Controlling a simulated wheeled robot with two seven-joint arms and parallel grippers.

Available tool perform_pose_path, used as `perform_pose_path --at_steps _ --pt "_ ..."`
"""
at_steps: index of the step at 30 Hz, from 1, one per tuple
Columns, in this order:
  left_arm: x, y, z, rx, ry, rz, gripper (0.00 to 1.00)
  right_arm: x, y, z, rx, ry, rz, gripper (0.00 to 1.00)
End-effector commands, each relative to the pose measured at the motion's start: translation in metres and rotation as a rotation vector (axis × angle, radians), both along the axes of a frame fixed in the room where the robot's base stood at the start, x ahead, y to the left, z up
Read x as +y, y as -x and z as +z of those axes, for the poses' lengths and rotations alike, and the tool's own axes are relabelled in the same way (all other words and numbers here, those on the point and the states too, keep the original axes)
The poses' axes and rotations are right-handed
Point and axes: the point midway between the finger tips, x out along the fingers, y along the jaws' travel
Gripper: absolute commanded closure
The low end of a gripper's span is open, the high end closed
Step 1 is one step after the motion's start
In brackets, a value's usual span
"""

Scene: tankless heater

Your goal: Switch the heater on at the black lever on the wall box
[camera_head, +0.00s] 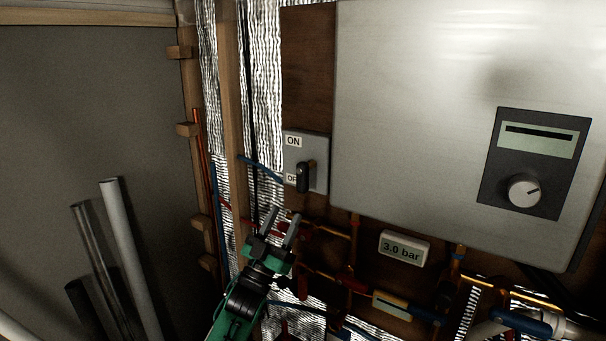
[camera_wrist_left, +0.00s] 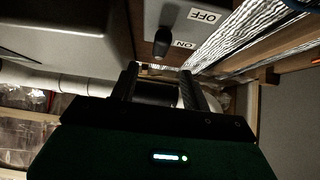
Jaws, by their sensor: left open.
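The grey wall box (camera_head: 317,150) is on the wooden board left of the big heater (camera_head: 415,120). It has an ON label at its top and an OFF label lower, partly covered by the lever. The black lever (camera_head: 303,178) points down, at the OFF end. My left gripper (camera_head: 281,216) is open and empty, just below the lever and apart from it. In the left wrist view, which is upside down, the lever (camera_wrist_left: 161,42) shows on the box (camera_wrist_left: 185,12), beyond the two open fingers (camera_wrist_left: 160,84). My right gripper is in neither view.
The heater has a dark panel (camera_head: 534,163) with a round knob. A gauge reading 3.0 bar (camera_head: 404,248) and several copper, red and blue pipes run below the box. A wooden stud (camera_head: 231,120) stands left of it. Grey tubes (camera_head: 130,255) lean at the left.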

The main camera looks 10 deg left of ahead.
Motion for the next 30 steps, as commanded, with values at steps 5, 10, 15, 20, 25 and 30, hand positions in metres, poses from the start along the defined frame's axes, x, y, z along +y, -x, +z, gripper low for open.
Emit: perform_pose_path --at_steps 5,10,15,20,25,30 --pt "-0.011 -0.027 0.036 -0.002 0.001 -0.001 0.53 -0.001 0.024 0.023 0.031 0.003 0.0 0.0" --pt "-0.02 -0.049 0.059 0.0 0.0 0.0 0.53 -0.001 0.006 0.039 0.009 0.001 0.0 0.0" --pt "-0.027 -0.064 0.073 0.001 0.001 0.0 0.53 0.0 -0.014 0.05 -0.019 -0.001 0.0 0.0" --pt "-0.029 -0.07 0.078 0.001 0.0 0.001 0.53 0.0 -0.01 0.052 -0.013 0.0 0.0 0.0" --pt "-0.029 -0.071 0.078 0.001 0.0 0.001 0.53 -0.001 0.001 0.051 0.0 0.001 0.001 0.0" --pt "-0.029 -0.071 0.078 0.001 0.0 0.001 0.63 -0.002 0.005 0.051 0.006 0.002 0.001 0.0"
